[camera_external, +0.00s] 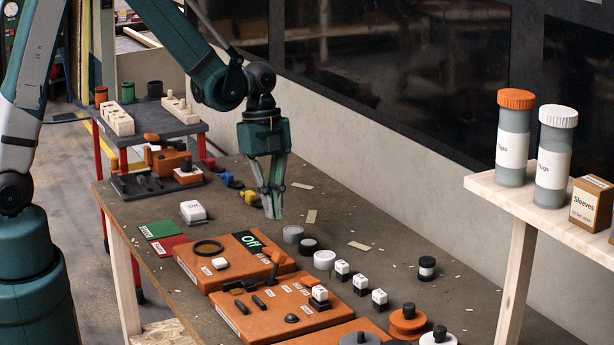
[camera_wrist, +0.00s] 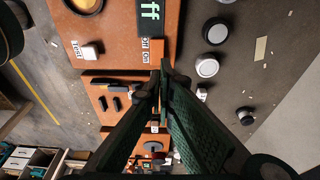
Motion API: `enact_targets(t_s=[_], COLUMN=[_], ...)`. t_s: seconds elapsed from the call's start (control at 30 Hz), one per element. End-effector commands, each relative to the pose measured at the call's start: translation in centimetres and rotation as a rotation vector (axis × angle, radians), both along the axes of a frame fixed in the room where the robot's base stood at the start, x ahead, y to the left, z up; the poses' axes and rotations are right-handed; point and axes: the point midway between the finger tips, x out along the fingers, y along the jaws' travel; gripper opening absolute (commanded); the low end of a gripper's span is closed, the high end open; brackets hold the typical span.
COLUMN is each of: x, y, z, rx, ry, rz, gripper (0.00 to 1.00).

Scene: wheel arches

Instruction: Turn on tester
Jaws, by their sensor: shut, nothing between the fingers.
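The tester appears to be the orange box (camera_external: 215,276) with a dark display reading "Off" (camera_external: 250,240) in green, a black ring (camera_external: 207,247) and a small white button (camera_external: 220,263). In the wrist view its orange top (camera_wrist: 115,25) fills the upper left, with part of the display (camera_wrist: 150,12), the white button (camera_wrist: 90,50) and small labels (camera_wrist: 146,48) near its edge.
White and black round parts (camera_external: 324,259) and small white-topped blocks (camera_external: 342,268) stand to the right. A wooden shelf (camera_external: 480,184) with bottles rises at right.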

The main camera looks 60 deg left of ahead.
Motion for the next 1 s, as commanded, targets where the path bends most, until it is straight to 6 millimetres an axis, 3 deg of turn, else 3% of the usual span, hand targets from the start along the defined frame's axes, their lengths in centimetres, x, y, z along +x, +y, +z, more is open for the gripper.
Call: enact_targets(t_s=[0.5, 1.0], x=[0.0, 0.0], y=[-1.2, -1.5], z=[-5.7, -7.2], rx=[0.000, 0.000], ry=[0.000, 0.000], rz=[0.000, 0.000], gripper=[0.00, 0.00])
